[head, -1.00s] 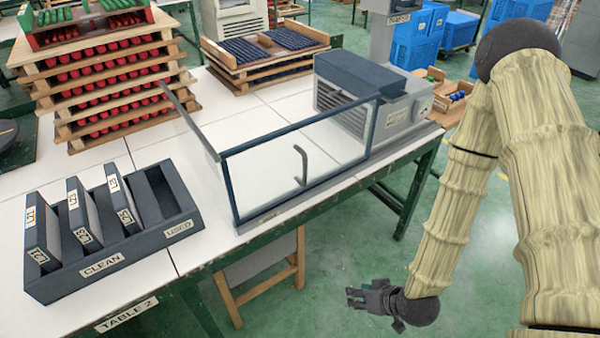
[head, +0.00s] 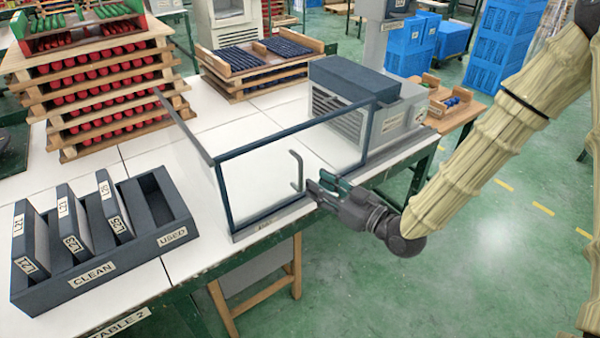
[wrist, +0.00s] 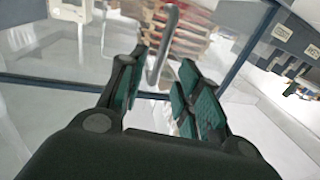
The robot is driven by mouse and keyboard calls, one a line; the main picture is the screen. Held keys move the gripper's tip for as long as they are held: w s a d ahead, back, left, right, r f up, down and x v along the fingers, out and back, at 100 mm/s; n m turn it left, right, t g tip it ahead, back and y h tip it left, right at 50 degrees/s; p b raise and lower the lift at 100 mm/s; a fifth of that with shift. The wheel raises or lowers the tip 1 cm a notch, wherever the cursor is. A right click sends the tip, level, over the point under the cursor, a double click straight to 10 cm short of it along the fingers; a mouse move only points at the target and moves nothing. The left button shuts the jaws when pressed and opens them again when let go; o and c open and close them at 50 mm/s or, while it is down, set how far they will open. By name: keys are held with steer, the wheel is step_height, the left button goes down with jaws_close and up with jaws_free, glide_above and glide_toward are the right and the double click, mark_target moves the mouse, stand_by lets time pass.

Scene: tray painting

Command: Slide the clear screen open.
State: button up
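The clear screen (head: 255,183) is a see-through panel in a dark blue frame, standing along the front edge of the white table. It spans the front of the booth. A grey bent handle (head: 297,171) stands on the screen, right of its middle. My gripper (head: 318,188) is just right of the handle at about its height, with its fingers pointing toward it. In the wrist view the green-padded fingers (wrist: 155,95) are spread apart, and the handle (wrist: 160,50) shows ahead between them. I see no contact with the handle.
A dark rack labelled CLEAN and USED (head: 100,268) stands on the table at left, holding several upright pads. A grey fan unit (head: 395,122) stands at the screen's right end. Stacked wooden trays (head: 60,95) are behind. Open floor lies in front right.

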mark_target(301, 190)
steer(key=p+x, duration=0.1)
steer(key=x, duration=0.5)
steer(key=shift+w+a, duration=0.25)
steer(key=shift+a, duration=0.05)
